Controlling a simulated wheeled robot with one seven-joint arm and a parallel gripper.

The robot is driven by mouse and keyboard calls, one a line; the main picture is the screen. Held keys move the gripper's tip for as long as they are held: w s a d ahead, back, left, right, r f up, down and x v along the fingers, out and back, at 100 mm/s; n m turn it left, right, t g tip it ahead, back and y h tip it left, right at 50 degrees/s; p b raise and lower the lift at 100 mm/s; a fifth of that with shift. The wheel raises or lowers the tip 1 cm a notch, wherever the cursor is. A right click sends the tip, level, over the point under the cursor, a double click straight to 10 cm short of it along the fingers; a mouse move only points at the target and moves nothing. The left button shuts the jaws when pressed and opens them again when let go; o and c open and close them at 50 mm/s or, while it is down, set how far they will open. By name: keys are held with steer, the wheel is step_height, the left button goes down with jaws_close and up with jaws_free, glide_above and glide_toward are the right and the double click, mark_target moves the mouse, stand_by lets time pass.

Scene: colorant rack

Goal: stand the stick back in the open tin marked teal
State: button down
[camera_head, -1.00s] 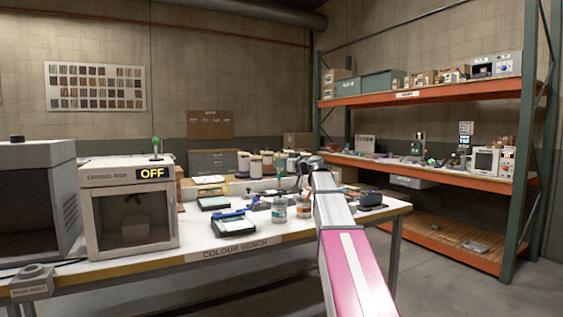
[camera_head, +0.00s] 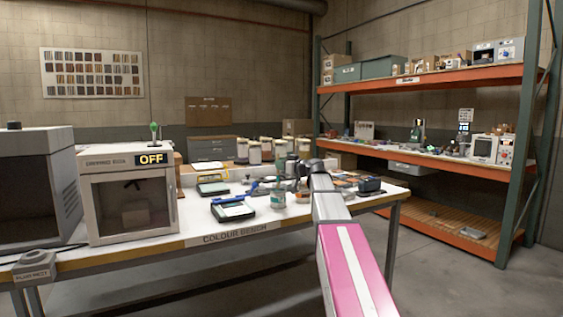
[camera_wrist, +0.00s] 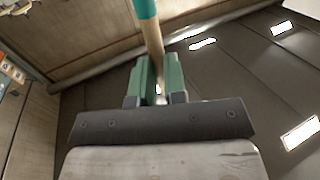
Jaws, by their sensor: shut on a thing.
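My gripper (camera_wrist: 157,82) is shut on the stick (camera_wrist: 153,40) in the wrist view. The stick has a bare wooden shaft and a teal end (camera_wrist: 145,9), which points to the top of that view. In the head view my gripper (camera_head: 294,172) is small and dark above the bench, close to two small tins. One tin (camera_head: 277,198) has a teal-looking label; the other (camera_head: 302,191) has an orange-looking label and is partly hidden by my gripper and arm. The writing on both is too small to read. The stick is not clear in the head view.
The colour bench (camera_head: 160,250) also carries a dark tray (camera_head: 233,208), several lidded jars (camera_head: 254,152) behind and a cabinet marked OFF (camera_head: 130,200). A dark block (camera_head: 369,185) lies right of my arm. The orange shelving (camera_head: 430,79) stands at the right.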

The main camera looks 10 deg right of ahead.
steer(key=shift+f, duration=2)
steer(key=c, duration=1.1)
jaws_free()
steer(key=v, duration=1)
steer(key=shift+s+d, duration=0.25)
steer(key=shift+d, duration=0.1)
